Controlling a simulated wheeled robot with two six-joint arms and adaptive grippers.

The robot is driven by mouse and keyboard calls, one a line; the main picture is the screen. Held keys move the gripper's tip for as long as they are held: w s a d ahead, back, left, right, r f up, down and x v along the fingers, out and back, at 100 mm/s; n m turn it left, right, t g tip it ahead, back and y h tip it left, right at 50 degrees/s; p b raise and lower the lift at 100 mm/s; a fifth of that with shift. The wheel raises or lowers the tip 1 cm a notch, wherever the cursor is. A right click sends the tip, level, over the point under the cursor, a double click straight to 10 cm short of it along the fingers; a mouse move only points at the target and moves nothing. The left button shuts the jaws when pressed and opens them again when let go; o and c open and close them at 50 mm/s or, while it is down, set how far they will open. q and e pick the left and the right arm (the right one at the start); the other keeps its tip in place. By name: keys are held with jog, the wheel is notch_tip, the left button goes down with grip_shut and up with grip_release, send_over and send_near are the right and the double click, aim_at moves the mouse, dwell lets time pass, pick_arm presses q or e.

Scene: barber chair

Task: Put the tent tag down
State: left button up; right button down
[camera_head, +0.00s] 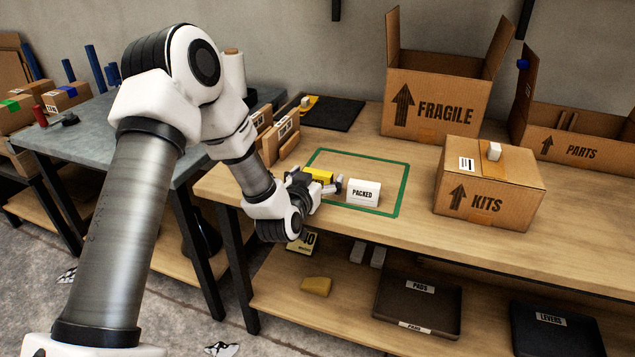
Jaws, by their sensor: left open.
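A white tent tag (363,193) marked PACKED stands upright on the wooden bench, inside a green outlined rectangle (402,180) near its front edge. My left gripper (337,185) is just left of the tag, low over the bench, with its jaws open. Its fingers point right, toward the tag; I cannot tell whether they touch it. A yellow object (319,175) shows just behind the gripper and is partly hidden by it. My right gripper is not in view.
A closed KITS box (490,200) stands right of the green outline, with an open FRAGILE box (440,105) behind. An open PARTS box (575,145) is at far right. Small upright cartons (288,135) stand left. The lower shelf holds a PADS tray (418,305).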

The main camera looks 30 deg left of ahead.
pick_arm(q)
jog(key=c, duration=1)
jog(key=shift+o, duration=0.2)
